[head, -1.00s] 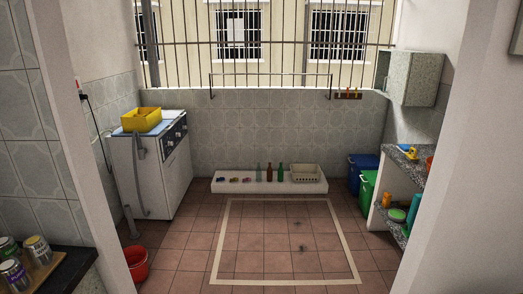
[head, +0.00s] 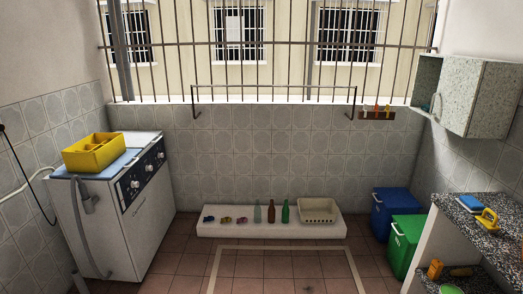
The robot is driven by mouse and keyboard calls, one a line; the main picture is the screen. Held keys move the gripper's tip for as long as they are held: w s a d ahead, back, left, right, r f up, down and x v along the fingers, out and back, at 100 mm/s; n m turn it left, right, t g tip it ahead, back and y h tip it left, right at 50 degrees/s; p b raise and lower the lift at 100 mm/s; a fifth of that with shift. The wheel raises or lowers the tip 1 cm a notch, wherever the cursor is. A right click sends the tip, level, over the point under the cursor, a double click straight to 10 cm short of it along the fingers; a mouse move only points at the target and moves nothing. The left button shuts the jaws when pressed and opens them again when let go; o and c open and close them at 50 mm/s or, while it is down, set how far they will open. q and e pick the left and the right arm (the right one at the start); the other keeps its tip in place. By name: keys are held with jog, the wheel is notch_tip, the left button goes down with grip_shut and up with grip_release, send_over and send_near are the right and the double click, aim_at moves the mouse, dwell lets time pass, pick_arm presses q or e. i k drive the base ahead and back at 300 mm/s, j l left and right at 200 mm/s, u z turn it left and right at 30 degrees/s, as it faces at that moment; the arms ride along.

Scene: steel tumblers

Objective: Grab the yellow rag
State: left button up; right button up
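A yellow item (head: 488,219) lies on the speckled counter (head: 467,213) at the right; it is too small for me to tell whether it is a rag. A flat blue item (head: 471,201) lies just behind it. A yellow bin (head: 94,153) with yellow contents sits on the white washing machine (head: 135,215) at the left; I cannot make out what the contents are. Neither of my grippers is in view.
A low white ledge (head: 230,230) holds bottles, small colored items and a cream basket (head: 319,209). Blue (head: 390,213) and green (head: 405,242) bins stand left of the counter. A cabinet (head: 478,98) hangs above. The middle floor (head: 285,268) is clear.

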aim_at(227, 220)
jog(key=i+u, duration=0.15)
jog(key=i, duration=0.3)
jog(key=i+l+u, duration=0.1)
jog(key=i, duration=0.35)
jog(key=i+l+u, duration=0.15)
jog(key=i, duration=0.25)
jog(key=i+l+u, duration=0.15)
jog(key=i, duration=0.3)
